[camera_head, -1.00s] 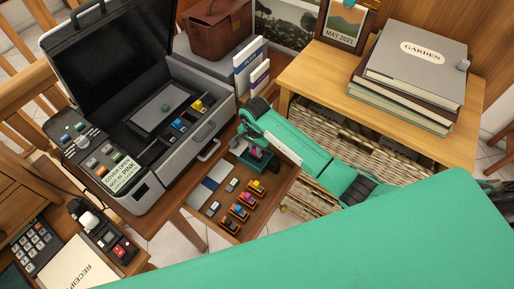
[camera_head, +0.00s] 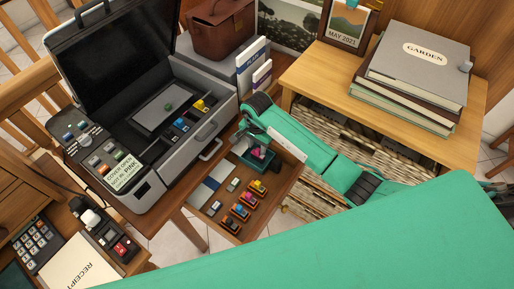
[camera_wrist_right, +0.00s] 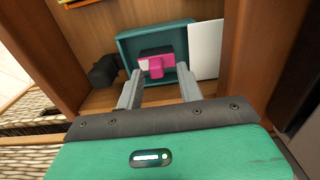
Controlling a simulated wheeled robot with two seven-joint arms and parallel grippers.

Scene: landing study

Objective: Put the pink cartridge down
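The pink cartridge (camera_head: 258,154) lies in a small teal tray (camera_head: 243,163) on the wooden stand's shelf. In the right wrist view the cartridge (camera_wrist_right: 156,64) shows pink with a dark top edge, inside the teal tray (camera_wrist_right: 127,45). My right gripper (camera_wrist_right: 160,71) is open, its two grey fingers apart on either side of the cartridge's line, with the cartridge beyond the tips. In the head view the right gripper (camera_head: 254,142) hangs over the tray and partly hides it. I cannot tell the exact gap to the cartridge. My left gripper is not in view.
Several coloured cartridges (camera_head: 241,211) sit in a row in front of the tray. An open grey printer case (camera_head: 190,140) stands to the left, with a note (camera_head: 126,173) on it. A side table with albums (camera_head: 420,60) is at the right. A white card (camera_wrist_right: 205,48) lies beside the tray.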

